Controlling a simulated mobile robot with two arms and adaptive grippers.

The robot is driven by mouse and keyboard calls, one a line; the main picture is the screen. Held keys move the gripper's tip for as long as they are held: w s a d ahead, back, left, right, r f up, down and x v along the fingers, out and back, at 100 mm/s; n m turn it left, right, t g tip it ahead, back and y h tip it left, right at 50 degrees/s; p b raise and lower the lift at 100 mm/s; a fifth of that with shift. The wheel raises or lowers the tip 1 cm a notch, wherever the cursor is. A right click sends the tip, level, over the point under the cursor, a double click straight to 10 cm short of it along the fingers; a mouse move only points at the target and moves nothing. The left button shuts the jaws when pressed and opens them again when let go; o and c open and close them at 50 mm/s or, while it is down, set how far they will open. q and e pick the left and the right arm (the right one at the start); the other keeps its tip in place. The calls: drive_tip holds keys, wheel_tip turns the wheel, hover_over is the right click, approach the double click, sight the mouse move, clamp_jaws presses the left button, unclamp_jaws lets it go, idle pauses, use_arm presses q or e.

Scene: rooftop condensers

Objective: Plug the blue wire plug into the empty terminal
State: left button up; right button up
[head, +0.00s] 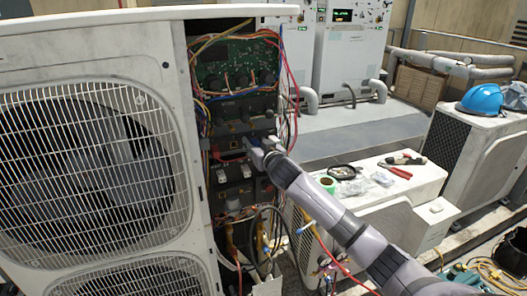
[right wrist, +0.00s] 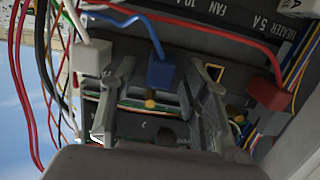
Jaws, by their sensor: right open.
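In the right wrist view, the blue plug (right wrist: 161,73) has a blue wire rising from its top and a brass-coloured tip below it. My right gripper (right wrist: 162,84) is open, with one finger on each side of the blue plug; I cannot tell whether either finger touches it. A dark, gold-rimmed square opening, which looks like the empty terminal (right wrist: 213,72), is just right of the plug, partly behind the right finger. In the head view, my right gripper (head: 258,150) reaches into the condenser's open wiring bay (head: 232,120). My left gripper is not in view.
A white plug (right wrist: 91,59) is left of the gripper and a red plug (right wrist: 269,95) right of it. Loose wires hang close around the bay. The condenser's fan grille (head: 90,160) fills the left. A low white unit (head: 375,185) carrying tools stands beyond my right arm.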

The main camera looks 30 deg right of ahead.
drive_tip(key=v, duration=1.1)
drive_tip(key=shift+s, duration=0.15)
drive_tip(key=s+f+n+g+b, duration=0.1)
drive_tip(key=s+f+g, duration=0.2)
drive_tip(key=f, duration=1.6)
drive_tip(key=s+f+g, duration=0.3)
drive_tip(key=s+f, duration=0.1)
drive_tip(key=f, duration=1.4)
drive_tip(key=s+a+f+n+g+y, duration=0.1)
drive_tip(key=s+a+f+g, duration=0.1)
drive_tip(key=s+f, duration=0.7)
drive_tip(key=s+a+f+n+g+y+b, duration=0.1)
drive_tip(key=s+a+f+g, duration=0.15)
drive_tip(key=s+f, duration=0.6)
drive_tip(key=s+a+f+n+g, duration=0.1)
drive_tip(key=s+a+f, duration=0.3)
drive_tip(key=s+f, duration=0.5)
drive_tip(key=s+a+f+g, duration=0.1)
drive_tip(key=s+a+f, duration=0.1)
drive_tip(key=s, duration=0.4)
drive_tip(key=s+a+f+g+y, duration=0.1)
drive_tip(key=s+a+f, duration=0.2)
drive_tip(key=s, duration=0.4)
drive_tip(key=s+a+f+n+g, duration=0.1)
drive_tip(key=s+a+f, duration=0.2)
drive_tip(key=s, duration=0.3)
drive_tip(key=shift+s+a+y+b, duration=0.3)
drive_tip(key=shift+s+a+b, duration=0.05)
drive_tip(key=shift+a+b, duration=0.15)
